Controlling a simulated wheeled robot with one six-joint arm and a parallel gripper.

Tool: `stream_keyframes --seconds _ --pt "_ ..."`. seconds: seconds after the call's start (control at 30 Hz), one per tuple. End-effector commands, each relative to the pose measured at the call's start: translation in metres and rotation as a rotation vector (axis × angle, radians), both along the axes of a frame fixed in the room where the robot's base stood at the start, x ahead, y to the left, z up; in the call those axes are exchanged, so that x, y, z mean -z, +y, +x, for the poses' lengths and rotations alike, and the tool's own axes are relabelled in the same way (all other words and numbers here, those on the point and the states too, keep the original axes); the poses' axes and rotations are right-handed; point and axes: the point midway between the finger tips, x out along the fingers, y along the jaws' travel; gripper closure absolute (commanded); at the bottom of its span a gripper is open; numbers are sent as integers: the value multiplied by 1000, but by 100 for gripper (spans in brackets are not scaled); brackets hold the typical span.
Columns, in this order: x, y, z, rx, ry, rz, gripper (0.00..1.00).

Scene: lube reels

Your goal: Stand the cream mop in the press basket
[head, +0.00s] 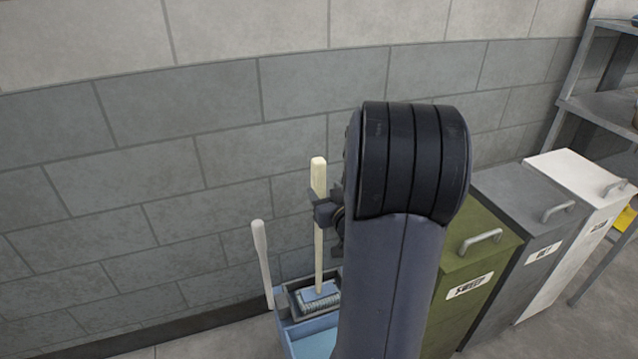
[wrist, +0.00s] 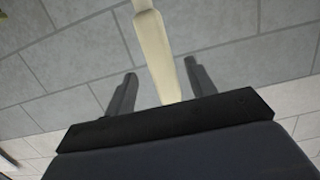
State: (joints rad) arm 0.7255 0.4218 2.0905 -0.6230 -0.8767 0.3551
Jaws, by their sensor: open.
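The cream mop (head: 319,250) stands upright in the head view, its lower end in the grey press basket (head: 290,293) on top of a blue bucket (head: 316,343). Blue-grey mop strands show at its foot inside the basket. My gripper (head: 327,212) is at the upper part of the handle, below its thick top. In the wrist view the cream handle (wrist: 157,50) runs between the two dark fingers of my gripper (wrist: 160,90), with gaps on both sides. The jaws are open. My arm hides the right part of the bucket and basket.
A pale grey handle (head: 263,262) leans at the bucket's left side. A green bin (head: 475,262), a grey bin (head: 528,225) and a white bin (head: 585,190) stand to the right, near a metal shelf (head: 595,105). A grey block wall (head: 200,170) is close behind.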

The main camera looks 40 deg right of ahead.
Motion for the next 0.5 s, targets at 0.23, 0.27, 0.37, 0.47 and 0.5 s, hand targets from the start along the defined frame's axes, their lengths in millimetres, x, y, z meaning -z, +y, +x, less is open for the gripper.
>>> stream_keyframes --seconds 0.23,0.27,0.37,0.47,0.5 --pt "-6 9 -36 1 -1 -1 47" --pt "-6 10 -38 1 0 0 47" --pt "-7 11 -42 0 -1 0 47" --pt "-7 12 -43 -1 -1 0 47" --pt "-7 12 -43 -1 -1 0 47"
